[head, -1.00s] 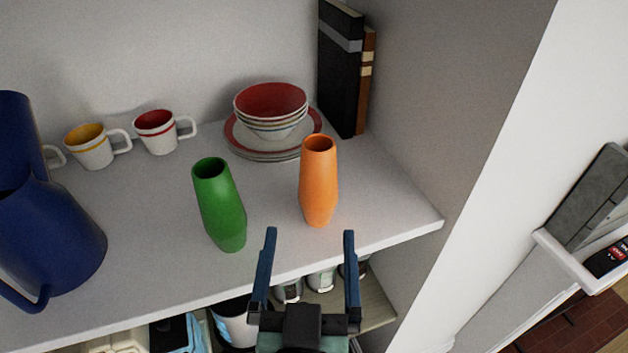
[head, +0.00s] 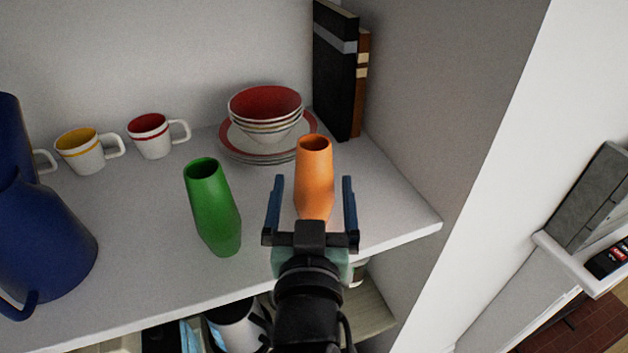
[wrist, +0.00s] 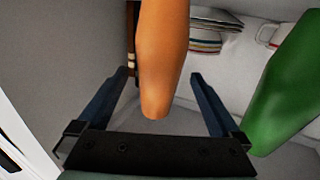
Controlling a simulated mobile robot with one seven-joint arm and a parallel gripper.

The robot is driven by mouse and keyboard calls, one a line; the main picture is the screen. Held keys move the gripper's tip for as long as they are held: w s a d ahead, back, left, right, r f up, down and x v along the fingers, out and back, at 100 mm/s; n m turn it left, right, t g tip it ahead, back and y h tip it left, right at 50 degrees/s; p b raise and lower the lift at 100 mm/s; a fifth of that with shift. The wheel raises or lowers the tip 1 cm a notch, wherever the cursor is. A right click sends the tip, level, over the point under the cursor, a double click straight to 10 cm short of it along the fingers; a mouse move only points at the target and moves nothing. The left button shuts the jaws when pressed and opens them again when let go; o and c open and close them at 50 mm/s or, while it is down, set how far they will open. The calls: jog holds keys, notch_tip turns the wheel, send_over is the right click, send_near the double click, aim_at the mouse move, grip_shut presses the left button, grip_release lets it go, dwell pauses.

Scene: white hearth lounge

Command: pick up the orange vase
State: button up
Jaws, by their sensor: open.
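The orange vase (head: 314,172) stands upright on the white shelf, near its front right part. My gripper (head: 312,183) is open, with one blue finger on each side of the vase's lower body in the head view. In the wrist view the orange vase (wrist: 163,55) shows between the two spread fingers of my gripper (wrist: 160,78), with its base nearest the palm in the picture. I cannot tell whether either finger touches it. The palm hides part of the vase's foot in the head view.
A green vase (head: 212,208) stands close on the left. Stacked bowls (head: 265,105) on plates are behind, with books (head: 335,70) against the right wall. The shelf (head: 395,225) has bare room at right.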

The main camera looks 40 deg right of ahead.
jog(key=shift+p+x, duration=0.4)
jog(key=shift+x, duration=1.05)
grip_shut()
